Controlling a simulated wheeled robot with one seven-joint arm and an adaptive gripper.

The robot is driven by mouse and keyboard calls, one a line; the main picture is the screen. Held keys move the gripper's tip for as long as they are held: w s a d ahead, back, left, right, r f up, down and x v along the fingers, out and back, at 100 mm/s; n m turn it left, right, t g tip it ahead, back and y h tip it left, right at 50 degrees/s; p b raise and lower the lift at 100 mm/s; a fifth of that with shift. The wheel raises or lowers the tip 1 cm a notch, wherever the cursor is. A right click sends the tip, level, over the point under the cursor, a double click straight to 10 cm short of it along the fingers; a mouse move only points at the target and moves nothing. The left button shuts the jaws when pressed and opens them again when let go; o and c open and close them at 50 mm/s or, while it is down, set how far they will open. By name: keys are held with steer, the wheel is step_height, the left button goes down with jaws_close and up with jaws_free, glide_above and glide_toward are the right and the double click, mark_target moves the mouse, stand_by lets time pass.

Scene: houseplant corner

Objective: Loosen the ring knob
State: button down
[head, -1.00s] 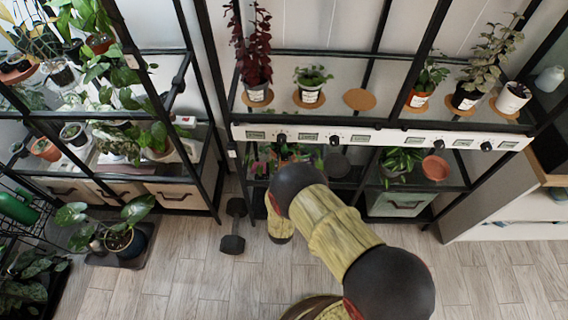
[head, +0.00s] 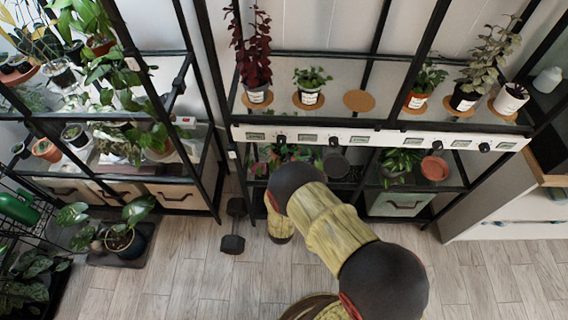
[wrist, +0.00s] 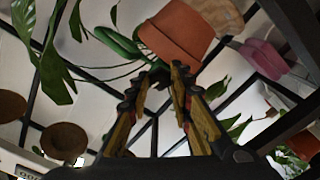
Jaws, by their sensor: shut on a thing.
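In the wrist view my gripper (wrist: 158,76) points up under a terracotta pot (wrist: 178,32). Its two ridged fingers close on a small dark piece, which I take to be the ring knob (wrist: 156,69); the fingertips cover most of it. A curved green band (wrist: 118,42) runs beside the pot, close to the fingertips; I cannot tell how it joins the knob. In the head view my own arm hides the gripper and what it holds.
Potted plants on cork mats stand on the upper shelf, above a white rail (head: 360,138) with black knobs. Large leaves (wrist: 55,60) hang near my fingers, and dark shelf bars cross around them. A dumbbell (head: 234,226) lies on the floor left of my arm.

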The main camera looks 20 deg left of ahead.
steer(key=n+p, duration=0.1)
steer(key=n, duration=0.6)
steer(key=n+p, duration=0.1)
steer(key=n, duration=0.5)
steer(key=shift+r+n, duration=0.1)
steer(key=shift+n, duration=0.3)
steer(key=n+p, duration=0.1)
steer(key=n, duration=0.3)
steer(key=shift+s+a+n, duration=0.1)
steer(key=shift+n, duration=2)
steer(key=c, duration=1.6)
jaws_free()
steer(key=shift+o, duration=0.2)
